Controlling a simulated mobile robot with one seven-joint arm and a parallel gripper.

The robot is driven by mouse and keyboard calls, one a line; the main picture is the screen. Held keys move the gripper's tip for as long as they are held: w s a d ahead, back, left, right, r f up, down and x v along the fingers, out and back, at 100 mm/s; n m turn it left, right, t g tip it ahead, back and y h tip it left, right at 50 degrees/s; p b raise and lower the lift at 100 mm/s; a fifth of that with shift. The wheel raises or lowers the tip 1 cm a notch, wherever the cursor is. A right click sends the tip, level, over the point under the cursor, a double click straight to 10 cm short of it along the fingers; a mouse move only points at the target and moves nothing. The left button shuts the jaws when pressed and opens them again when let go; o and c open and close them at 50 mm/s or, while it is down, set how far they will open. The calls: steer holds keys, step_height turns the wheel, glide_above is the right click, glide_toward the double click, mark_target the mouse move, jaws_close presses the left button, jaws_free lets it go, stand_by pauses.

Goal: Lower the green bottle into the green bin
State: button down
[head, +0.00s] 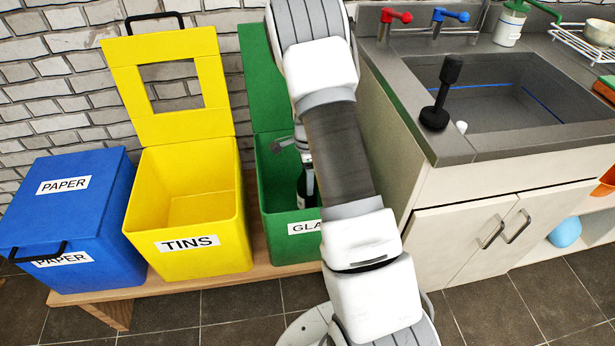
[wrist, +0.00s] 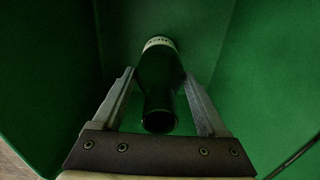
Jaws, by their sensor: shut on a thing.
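The green bin (head: 276,228) stands with its lid up on the low wooden bench, with a "GLASS" label partly hidden by my arm. The dark green bottle (head: 301,186) is inside the bin's opening, mostly hidden by my arm and the bin's front wall. In the wrist view the bottle (wrist: 158,85) points its open mouth toward the camera, with a pale label at its far end. My gripper (wrist: 160,88) is shut on the bottle, one finger on each side. Green bin walls surround it. I cannot tell whether the bottle touches the bin floor.
The open yellow "TINS" bin (head: 190,215) stands just left of the green bin. The closed blue "PAPER" bin (head: 70,215) is farther left. The sink cabinet (head: 450,200) stands close on the right, with a black plunger-like object (head: 440,95) on its counter edge.

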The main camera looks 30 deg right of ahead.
steer(key=shift+f+b, duration=0.65)
steer(key=shift+f, duration=0.45)
stand_by(0.4)
jaws_free()
